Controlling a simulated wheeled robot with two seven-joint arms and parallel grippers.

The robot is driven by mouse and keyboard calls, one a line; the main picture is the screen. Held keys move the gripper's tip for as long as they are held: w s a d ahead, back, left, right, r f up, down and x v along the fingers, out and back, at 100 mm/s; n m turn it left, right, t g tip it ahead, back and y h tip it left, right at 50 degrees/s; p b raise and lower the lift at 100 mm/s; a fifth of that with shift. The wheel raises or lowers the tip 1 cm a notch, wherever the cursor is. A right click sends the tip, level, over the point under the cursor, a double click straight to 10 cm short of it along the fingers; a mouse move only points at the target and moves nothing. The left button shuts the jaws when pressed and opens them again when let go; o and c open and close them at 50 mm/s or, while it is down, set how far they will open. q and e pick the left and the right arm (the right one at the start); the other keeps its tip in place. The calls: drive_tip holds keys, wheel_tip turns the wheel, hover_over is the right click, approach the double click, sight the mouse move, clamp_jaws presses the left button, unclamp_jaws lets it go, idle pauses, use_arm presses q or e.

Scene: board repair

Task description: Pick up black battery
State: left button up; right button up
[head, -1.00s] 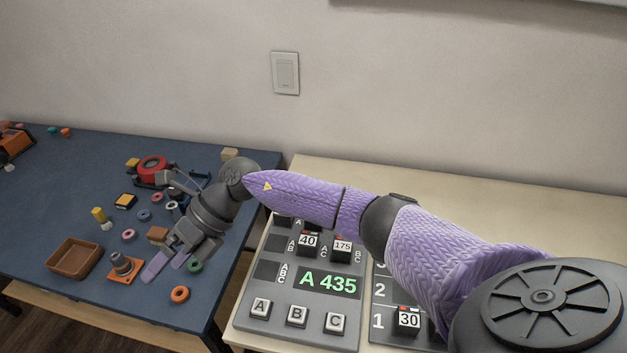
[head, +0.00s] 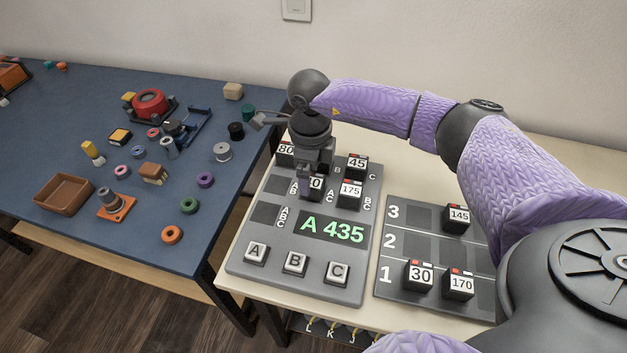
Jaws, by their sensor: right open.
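Several black batteries with white number labels and red-marked tops are in view. On the grey panel (head: 350,278) sit one marked 80 (head: 285,149), one marked 45 (head: 357,165), one marked 175 (head: 350,193), and one whose label reads only "0" (head: 317,185), partly hidden by my gripper. On the numbered board (head: 412,243) sit those marked 145 (head: 458,218), 30 (head: 419,275) and 170 (head: 459,284). My right gripper (head: 313,182) is open and points down over the partly hidden battery. I cannot tell whether its fingers touch it. My left gripper is not in view.
The blue table (head: 215,247) at left holds a brown tray (head: 64,194), a red round device (head: 150,104) and several spools and rings. A gap separates the two tables.

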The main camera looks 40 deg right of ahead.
wheel_tip(320, 180, down, 4)
drive_tip(key=shift+a+f+b, duration=0.1)
drive_tip(key=shift+b, duration=0.55)
drive_tip(key=shift+c, duration=0.4)
clamp_jaws()
drive_tip(key=shift+r, duration=0.3)
